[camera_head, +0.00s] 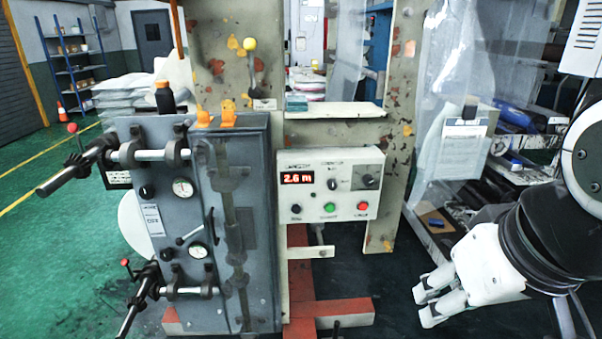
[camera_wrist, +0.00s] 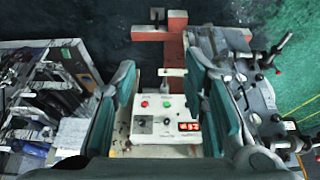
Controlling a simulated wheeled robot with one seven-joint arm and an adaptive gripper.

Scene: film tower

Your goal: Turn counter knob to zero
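The counter is a white control box (camera_head: 308,221) with a red display (camera_head: 297,178) reading 2.6 m, mounted on the machine frame. To the right of the display are a small black knob (camera_head: 332,184) and a larger dark square dial (camera_head: 369,182). A dark button (camera_head: 296,208), a green button (camera_head: 329,208) and a red button (camera_head: 362,206) line the bottom. My gripper (camera_head: 421,307) is empty, low and right of the box. In the wrist view its fingers are spread wide, and the control box (camera_wrist: 160,138) shows upside down between them, apart from both.
A grey cabinet (camera_head: 238,200) with handles and gauges (camera_head: 183,188) stands left of the box. A red base beam (camera_head: 340,307) lies below. Plastic sheeting (camera_head: 446,90) and a cluttered shelf are on the right. Open space lies between my gripper and the box.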

